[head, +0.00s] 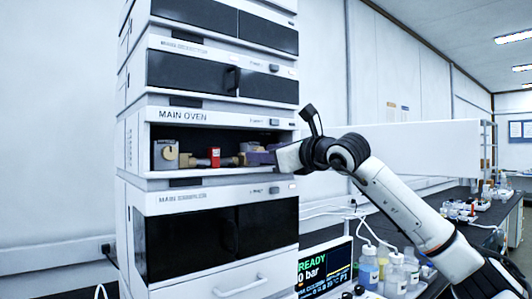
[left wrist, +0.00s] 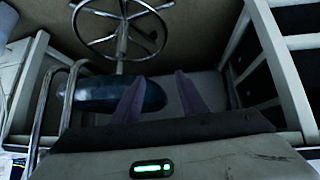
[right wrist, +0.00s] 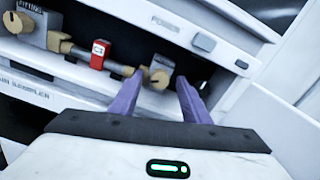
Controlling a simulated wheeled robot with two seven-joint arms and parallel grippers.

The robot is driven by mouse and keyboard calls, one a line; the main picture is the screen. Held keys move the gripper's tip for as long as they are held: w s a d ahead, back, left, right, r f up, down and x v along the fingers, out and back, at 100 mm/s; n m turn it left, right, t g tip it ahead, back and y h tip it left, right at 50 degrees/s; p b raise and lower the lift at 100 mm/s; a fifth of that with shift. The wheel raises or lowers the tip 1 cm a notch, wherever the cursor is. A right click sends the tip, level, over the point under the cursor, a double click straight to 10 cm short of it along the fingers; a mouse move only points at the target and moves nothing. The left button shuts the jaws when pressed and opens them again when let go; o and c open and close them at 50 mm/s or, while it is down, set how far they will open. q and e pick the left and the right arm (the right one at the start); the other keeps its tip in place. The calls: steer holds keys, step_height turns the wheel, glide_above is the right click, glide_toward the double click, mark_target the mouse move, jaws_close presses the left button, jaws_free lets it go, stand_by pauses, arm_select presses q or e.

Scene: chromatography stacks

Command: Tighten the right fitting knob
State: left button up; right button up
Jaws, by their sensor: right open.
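The main oven (head: 222,114) is an open bay in the instrument stack. Inside, a column assembly runs between a left fitting with a round tan knob (head: 170,153) and a right fitting, with a red piece (head: 214,157) between them. In the right wrist view, the right fitting's tan knob (right wrist: 159,79) shows between the purple fingertips of my right gripper (right wrist: 162,76). That gripper is open; I cannot tell whether it touches the knob. In the head view my right gripper (head: 260,157) reaches into the oven and partly hides the right fitting. My left gripper (left wrist: 158,82) is open and empty.
A power button (right wrist: 203,42) sits on the oven's front frame. Closed modules stand above and below the oven. Bottles (head: 369,266) and a READY display (head: 325,270) stand right of the stack. The left wrist view shows a wheel-like metal ring (left wrist: 120,28) and stool base.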

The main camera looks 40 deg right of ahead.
arm_select(q)
steer(key=shift+w+r, duration=0.1)
arm_select(e)
steer(key=c, duration=1)
arm_select(q)
steer(key=shift+w+b, duration=0.2)
steer(key=shift+b, duration=0.2)
arm_select(e)
steer(key=shift+f+m, duration=0.1)
steer(key=shift+m, duration=0.3)
steer(key=shift+c, duration=0.2)
arm_select(q)
steer(key=f+b, duration=0.2)
steer(key=b, duration=0.1)
steer(key=shift+w+d+f, duration=0.15)
steer(key=shift+w+d, duration=0.05)
steer(key=shift+d, duration=0.05)
arm_select(e)
steer(key=m, duration=2.2)
steer(key=shift+m, duration=0.3)
